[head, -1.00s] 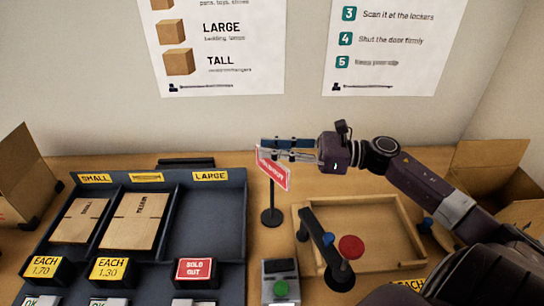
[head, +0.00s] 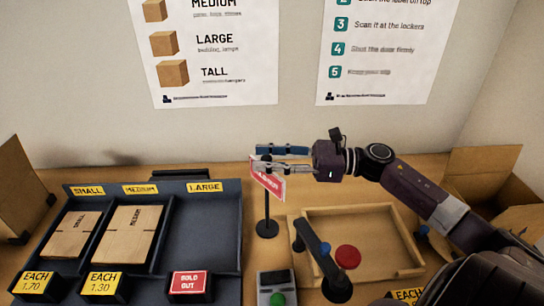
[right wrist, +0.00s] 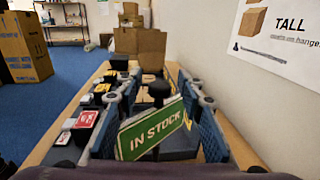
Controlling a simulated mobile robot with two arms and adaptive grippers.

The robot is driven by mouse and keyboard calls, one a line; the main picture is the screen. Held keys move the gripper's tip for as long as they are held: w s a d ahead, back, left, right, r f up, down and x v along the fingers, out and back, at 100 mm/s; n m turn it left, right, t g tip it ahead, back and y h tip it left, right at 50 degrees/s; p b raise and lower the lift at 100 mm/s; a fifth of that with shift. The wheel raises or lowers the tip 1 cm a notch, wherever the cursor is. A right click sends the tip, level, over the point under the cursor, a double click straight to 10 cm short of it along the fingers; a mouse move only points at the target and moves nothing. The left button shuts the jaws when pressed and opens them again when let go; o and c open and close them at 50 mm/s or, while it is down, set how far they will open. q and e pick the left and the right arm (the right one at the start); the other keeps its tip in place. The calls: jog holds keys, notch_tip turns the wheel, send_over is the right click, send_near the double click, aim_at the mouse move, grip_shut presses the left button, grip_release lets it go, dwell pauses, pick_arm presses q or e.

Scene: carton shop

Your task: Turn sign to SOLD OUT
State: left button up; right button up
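The sign (head: 268,182) sits on a thin black stand (head: 267,228) beside the box display. The face toward the head camera is red with white lettering too blurred to read. In the right wrist view the sign's other face (right wrist: 150,129) is green and reads IN STOCK. My right gripper (head: 260,159) is at the sign's top from the right. Its fingers are apart, with the sign between them in the wrist view. I cannot tell whether a finger touches it. My left gripper is not in view.
The dark display (head: 216,239) holds cartons in SMALL and MEDIUM; LARGE is empty. A red SOLD OUT tag (head: 190,284) is at its front. An open carton (head: 480,172) is at right.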

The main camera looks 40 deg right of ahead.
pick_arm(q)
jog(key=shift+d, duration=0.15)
pick_arm(e)
jog(key=v, duration=1.2)
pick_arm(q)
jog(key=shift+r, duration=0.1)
pick_arm(e)
jog(key=shift+o, duration=0.2)
jog(key=shift+r, duration=0.1)
